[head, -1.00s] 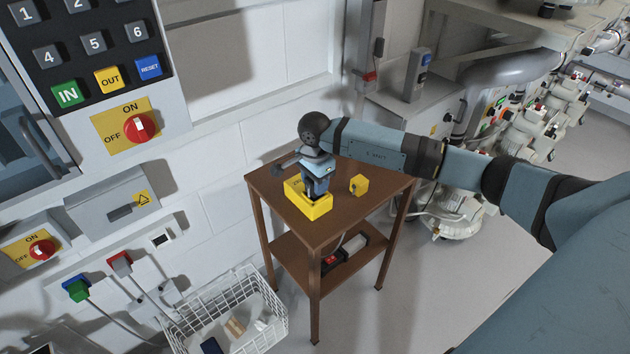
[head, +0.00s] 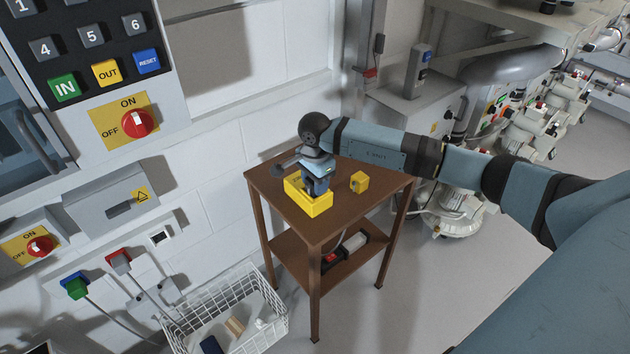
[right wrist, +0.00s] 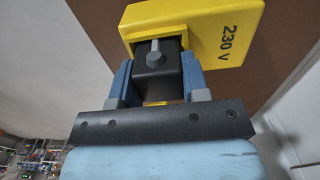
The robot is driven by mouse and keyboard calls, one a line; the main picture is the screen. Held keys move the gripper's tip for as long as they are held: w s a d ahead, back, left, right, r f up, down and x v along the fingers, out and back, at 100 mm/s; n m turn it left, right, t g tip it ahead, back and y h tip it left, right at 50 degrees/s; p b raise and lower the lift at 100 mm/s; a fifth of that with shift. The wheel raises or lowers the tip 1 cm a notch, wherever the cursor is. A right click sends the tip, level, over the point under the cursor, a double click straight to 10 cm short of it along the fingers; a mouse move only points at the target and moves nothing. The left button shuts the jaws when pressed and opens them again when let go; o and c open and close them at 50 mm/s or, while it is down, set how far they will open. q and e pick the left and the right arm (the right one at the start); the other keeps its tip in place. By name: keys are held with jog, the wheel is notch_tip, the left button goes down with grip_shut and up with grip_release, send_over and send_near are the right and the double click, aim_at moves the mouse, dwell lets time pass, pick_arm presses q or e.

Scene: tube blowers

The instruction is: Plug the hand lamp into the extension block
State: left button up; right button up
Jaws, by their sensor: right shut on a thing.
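A yellow block (head: 316,208) sits on the brown side table. In the right wrist view the yellow block (right wrist: 208,32) carries the marking 230 V and has a dark opening facing my gripper. My right gripper (head: 316,186) is over the block, pointing down. In the right wrist view its blue fingers (right wrist: 156,76) are shut on a black plug-like body (right wrist: 155,84), right at the block's opening. I cannot tell how far this body sits in the opening. The hand lamp cannot be made out for certain. My left gripper is not in view.
A small yellow cube (head: 359,182) stands right of the block on the table (head: 340,215). A dark and white object with red (head: 345,252) lies on the lower shelf. A white wire basket (head: 230,318) stands left of the table. The wall is close behind.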

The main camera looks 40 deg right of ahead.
jog(key=o, duration=1.1)
jog(key=shift+r, duration=0.1)
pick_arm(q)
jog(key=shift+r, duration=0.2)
pick_arm(e)
notch_tip(320, 180, up, 14)
jog(key=shift+f, duration=0.15)
